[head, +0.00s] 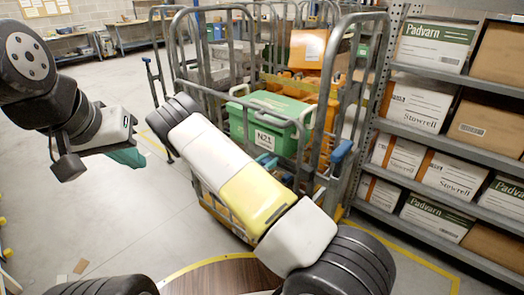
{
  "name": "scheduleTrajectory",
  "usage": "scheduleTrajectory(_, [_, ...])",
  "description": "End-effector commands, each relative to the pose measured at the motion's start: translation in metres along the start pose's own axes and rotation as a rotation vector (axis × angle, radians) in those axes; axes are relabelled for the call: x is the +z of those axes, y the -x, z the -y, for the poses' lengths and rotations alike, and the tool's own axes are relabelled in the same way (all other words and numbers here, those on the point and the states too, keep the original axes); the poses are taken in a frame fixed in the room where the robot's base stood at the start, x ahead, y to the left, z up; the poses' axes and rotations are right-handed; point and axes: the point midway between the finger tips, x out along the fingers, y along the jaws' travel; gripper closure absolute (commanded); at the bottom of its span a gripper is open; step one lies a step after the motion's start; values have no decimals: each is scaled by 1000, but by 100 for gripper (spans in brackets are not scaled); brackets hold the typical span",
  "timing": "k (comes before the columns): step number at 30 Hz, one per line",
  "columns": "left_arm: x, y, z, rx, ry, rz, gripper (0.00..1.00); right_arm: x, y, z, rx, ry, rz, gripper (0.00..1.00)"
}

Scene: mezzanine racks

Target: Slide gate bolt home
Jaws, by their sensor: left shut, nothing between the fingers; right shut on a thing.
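A grey tubular roll cage (376,19) stands ahead, with upright gate frames on its near side. Blue fittings (341,151) show on its near right post. I cannot make out the gate bolt; my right arm crosses in front of the lower cage. My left gripper (127,157) hangs at the left, well apart from the cage, shut and empty with greenish fingertips. My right arm reaches up from the bottom right to a black wrist beside the cage's left side.
A green lidded crate (270,121) marked N21 and orange crates (308,47) are in the cage. A rack (450,78) of cartons stands close at its right. Benches (140,35) line the back wall. Floor (120,215) at the left is mostly clear, with yellow lines.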

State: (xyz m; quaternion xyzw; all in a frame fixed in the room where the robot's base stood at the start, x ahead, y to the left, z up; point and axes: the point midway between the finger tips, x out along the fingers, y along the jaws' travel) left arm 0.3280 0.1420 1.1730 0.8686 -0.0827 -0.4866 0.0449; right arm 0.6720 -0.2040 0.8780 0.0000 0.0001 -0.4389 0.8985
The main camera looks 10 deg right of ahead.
Motion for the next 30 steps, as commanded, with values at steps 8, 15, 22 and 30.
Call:
scheduleTrajectory(8, [0, 0, 0, 0, 0, 0, 100, 0, 0, 0, 1, 0, 0, 100])
scheduleTrajectory(15, [0, 0, 0, 0, 0, 0, 100, 0, 0, 0, 1, 0, 0, 100])
scheduleTrajectory(22, [0, 0, 0, 0, 0, 0, 100, -1, 0, 22, 1, 6, 1, 100])
scheduleTrajectory(30, [0, 0, 0, 0, 0, 0, 100, 0, 0, 46, -1, 2, -1, 100])
